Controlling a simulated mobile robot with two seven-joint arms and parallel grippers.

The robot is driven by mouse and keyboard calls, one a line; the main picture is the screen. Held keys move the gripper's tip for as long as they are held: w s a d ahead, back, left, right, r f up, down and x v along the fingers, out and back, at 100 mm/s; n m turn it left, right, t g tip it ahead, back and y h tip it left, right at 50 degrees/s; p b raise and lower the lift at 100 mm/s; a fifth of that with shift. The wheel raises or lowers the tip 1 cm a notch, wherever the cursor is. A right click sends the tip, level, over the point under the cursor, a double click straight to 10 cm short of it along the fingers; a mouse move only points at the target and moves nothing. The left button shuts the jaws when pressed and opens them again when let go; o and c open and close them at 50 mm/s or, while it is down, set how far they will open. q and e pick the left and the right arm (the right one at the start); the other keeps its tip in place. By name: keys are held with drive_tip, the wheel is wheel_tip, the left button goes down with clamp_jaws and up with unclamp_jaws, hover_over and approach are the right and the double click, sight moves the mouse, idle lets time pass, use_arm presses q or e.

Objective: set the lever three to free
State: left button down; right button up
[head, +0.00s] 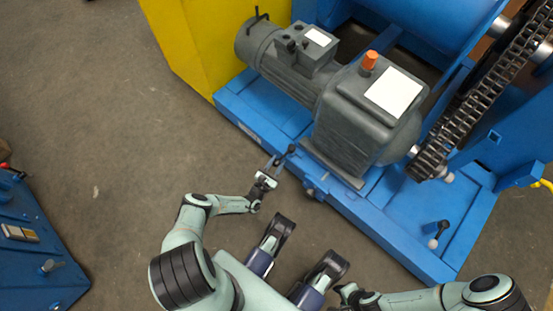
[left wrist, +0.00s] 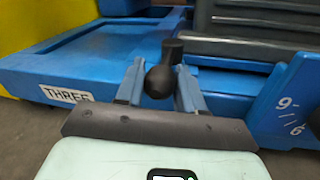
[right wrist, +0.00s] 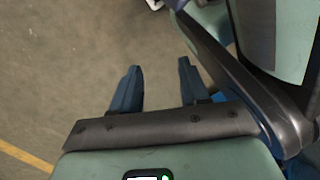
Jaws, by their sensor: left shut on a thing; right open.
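Lever three has a black ball knob (left wrist: 158,82) on a dark stem; its upper end (head: 291,149) shows in the head view at the front edge of the blue base. A white label reading THREE (left wrist: 67,94) is on the base, left of the knob in the left wrist view. My left gripper (head: 278,161) is at the lever, shut on it, with one finger on each side of the knob. The lever's foot is hidden. My right gripper (right wrist: 158,83) is open and empty over bare floor, low in the head view.
A grey motor and gearbox (head: 350,130) stand on the blue base (head: 400,215) just behind the lever. A chain (head: 480,95) runs up at the right. Another lever (head: 438,232) is at the base's right end. A blue unit (head: 40,250) stands at far left, with clear floor between.

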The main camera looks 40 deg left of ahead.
use_arm(q)
drive_tip(key=c, duration=0.7)
unclamp_jaws()
drive_tip(key=shift+s+d+p, duration=0.25)
drive_tip(key=shift+s+p, duration=0.3)
drive_tip(key=shift+s, duration=1.7)
drive_tip(key=shift+s+d+p, duration=0.25)
drive_tip(key=shift+s+p, duration=0.3)
drive_tip(key=shift+s, duration=1.65)
drive_tip(key=shift+s+d+p, duration=0.25)
drive_tip(key=shift+s+p, duration=0.3)
drive_tip(key=shift+s, duration=1.7)
use_arm(e)
drive_tip(key=w+r+t, duration=0.2)
drive_tip(key=w+r, duration=0.2)
drive_tip(key=w, duration=0.2)
drive_tip(key=shift+w+a+r, duration=0.25)
drive_tip(key=shift+a, duration=0.15)
